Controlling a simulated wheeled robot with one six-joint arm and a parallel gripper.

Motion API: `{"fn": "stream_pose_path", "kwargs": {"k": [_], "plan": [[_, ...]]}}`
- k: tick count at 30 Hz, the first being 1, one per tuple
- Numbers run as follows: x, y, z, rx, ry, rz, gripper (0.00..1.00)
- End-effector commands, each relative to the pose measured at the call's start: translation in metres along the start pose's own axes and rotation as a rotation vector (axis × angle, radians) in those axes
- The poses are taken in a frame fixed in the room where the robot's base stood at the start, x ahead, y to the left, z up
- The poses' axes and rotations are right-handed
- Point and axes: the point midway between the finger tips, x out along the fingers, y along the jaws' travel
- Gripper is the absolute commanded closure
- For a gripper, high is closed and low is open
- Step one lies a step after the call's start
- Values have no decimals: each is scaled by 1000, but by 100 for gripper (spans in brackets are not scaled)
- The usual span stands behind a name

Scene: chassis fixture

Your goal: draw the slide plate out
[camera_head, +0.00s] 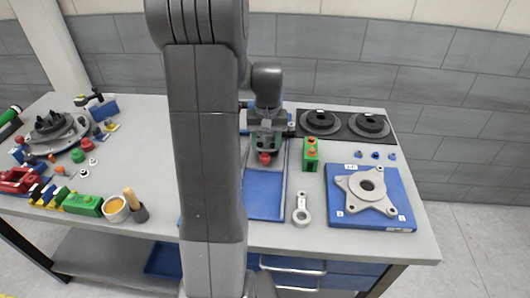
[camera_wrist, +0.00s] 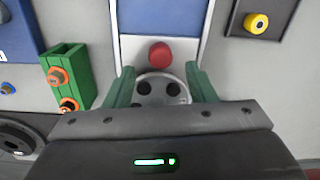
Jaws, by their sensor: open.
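The slide plate is a light grey plate (camera_wrist: 133,50) with a red knob (camera_wrist: 160,54), at the end of a blue bed between pale rails in the wrist view. In the head view the knob (camera_head: 265,158) shows just below my gripper, at the far end of the blue bed (camera_head: 264,194). My gripper (camera_wrist: 160,70) has its two green fingers spread, one to each side of the knob's near side. The knob looks free of both fingers. The gripper (camera_head: 265,148) points down at the table; the arm hides part of the fixture's left side.
A green block with orange buttons (camera_head: 311,155) stands close to the right. A grey ring-ended link (camera_head: 301,212) and a blue plate (camera_head: 340,212) with a grey flange lie nearby. Dark round discs (camera_head: 320,121) sit behind. A yellow knob (camera_wrist: 256,22) shows in the wrist view.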

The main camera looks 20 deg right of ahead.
Motion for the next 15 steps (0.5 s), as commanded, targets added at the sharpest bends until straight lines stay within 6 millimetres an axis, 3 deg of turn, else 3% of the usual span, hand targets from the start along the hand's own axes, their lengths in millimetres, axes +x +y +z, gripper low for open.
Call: {"fn": "stream_pose_path", "kwargs": {"k": [6,15], "plan": [[35,0,0,0,-3,0,50],[48,0,0,0,1,0,50]]}}
